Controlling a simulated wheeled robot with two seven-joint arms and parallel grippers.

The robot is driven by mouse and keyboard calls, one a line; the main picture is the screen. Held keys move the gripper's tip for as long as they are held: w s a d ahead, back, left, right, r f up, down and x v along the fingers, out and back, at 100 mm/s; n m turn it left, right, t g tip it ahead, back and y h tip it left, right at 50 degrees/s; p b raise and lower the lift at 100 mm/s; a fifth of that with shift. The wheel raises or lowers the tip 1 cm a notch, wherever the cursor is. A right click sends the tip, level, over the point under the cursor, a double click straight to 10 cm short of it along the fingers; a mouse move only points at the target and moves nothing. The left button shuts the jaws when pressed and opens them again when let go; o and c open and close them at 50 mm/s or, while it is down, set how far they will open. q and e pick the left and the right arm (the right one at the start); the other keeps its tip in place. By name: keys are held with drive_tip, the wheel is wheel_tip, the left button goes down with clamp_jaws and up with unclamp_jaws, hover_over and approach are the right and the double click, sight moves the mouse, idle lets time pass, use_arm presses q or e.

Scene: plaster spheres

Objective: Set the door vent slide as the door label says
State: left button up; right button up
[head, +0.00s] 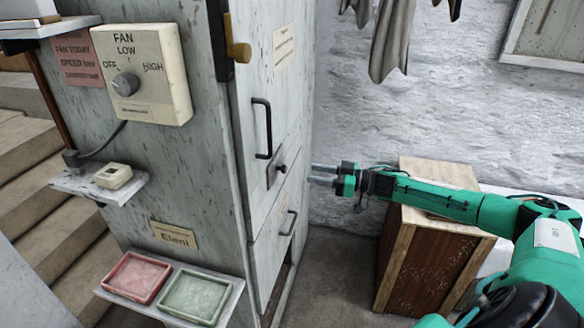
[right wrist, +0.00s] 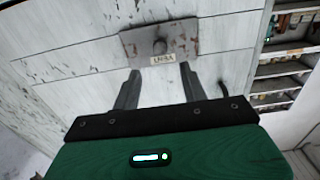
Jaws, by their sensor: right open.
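The vent slide is a small grey metal plate (head: 272,176) with a dark knob (head: 281,168), on the pale worn door (head: 255,110) below its long black handle. The right wrist view shows the plate (right wrist: 184,38) with its round knob (right wrist: 159,47) and a small tag (right wrist: 163,59), too blurred to read surely. A cream door label (head: 284,47) is high on the door; its text is too small to read. My right gripper (head: 318,174) is open and empty, pointing at the knob from the right, apart from it. Its fingers (right wrist: 160,75) show below the plate. My left gripper is out of view.
A lower black handle (head: 288,222) is below the slide. A fan control box (head: 142,75) and pink notice (head: 78,58) are on the cabinet side. Red (head: 137,277) and green (head: 194,296) trays stand on a low shelf. A wooden crate (head: 425,262) stands under my right arm.

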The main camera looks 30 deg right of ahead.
sight(286, 169)
drive_tip(key=p+x, duration=0.2)
drive_tip(key=x, duration=0.6)
drive_tip(key=shift+a, duration=0.1)
clamp_jaws()
